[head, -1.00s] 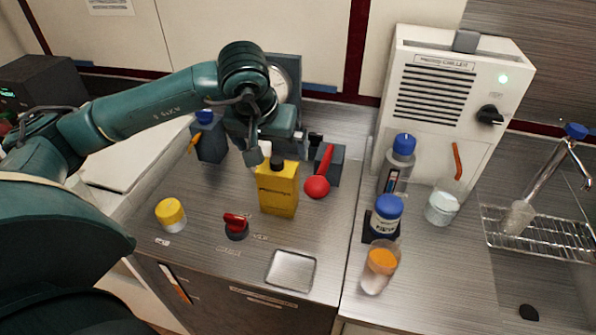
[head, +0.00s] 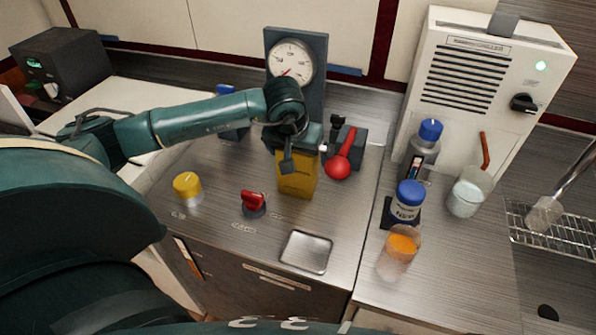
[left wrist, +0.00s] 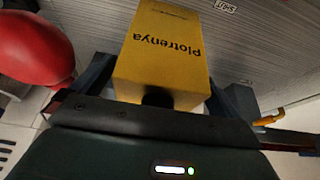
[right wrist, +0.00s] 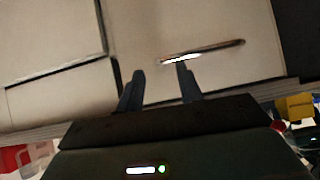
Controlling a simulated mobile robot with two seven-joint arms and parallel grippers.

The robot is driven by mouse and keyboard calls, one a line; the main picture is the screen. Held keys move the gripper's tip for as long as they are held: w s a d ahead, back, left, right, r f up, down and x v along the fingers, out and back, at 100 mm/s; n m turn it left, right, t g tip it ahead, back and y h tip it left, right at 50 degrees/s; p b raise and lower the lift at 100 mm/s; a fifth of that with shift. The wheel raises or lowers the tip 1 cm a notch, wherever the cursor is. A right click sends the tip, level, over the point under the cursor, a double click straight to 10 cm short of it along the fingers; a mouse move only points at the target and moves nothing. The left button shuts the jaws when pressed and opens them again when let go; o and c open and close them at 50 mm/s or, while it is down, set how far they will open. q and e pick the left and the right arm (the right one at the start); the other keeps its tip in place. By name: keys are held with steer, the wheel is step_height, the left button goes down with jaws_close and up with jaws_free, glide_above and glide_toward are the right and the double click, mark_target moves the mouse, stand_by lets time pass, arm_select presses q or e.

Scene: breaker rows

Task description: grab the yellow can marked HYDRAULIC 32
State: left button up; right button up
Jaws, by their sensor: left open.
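The yellow can (head: 298,183) stands on the metal counter in front of the dial gauge. In the left wrist view, the can (left wrist: 163,55) has dark upside-down lettering like "Plotrenya" and a black cap; I cannot read HYDRAULIC 32. My left gripper (head: 290,158) is at the can's upper part, hiding its top. In the left wrist view, the open fingers of this gripper (left wrist: 166,85) lie on either side of the can; contact is not clear. My right gripper (right wrist: 160,76) has its fingers apart and empty, facing pale cabinet panels.
A red ball-ended lever (head: 338,168) stands close right of the can. A red knob (head: 254,203), a yellow-lidded jar (head: 187,186) and a square metal tray (head: 306,252) are nearer the front. The gauge (head: 292,62) rises behind. Blue-capped bottles and a white chiller (head: 478,80) stand right.

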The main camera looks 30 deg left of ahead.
arm_select(q)
steer(key=c, duration=1.5)
steer(key=shift+w+r, duration=0.1)
steer(key=shift+r, duration=0.05)
steer(key=shift+c, duration=0.4)
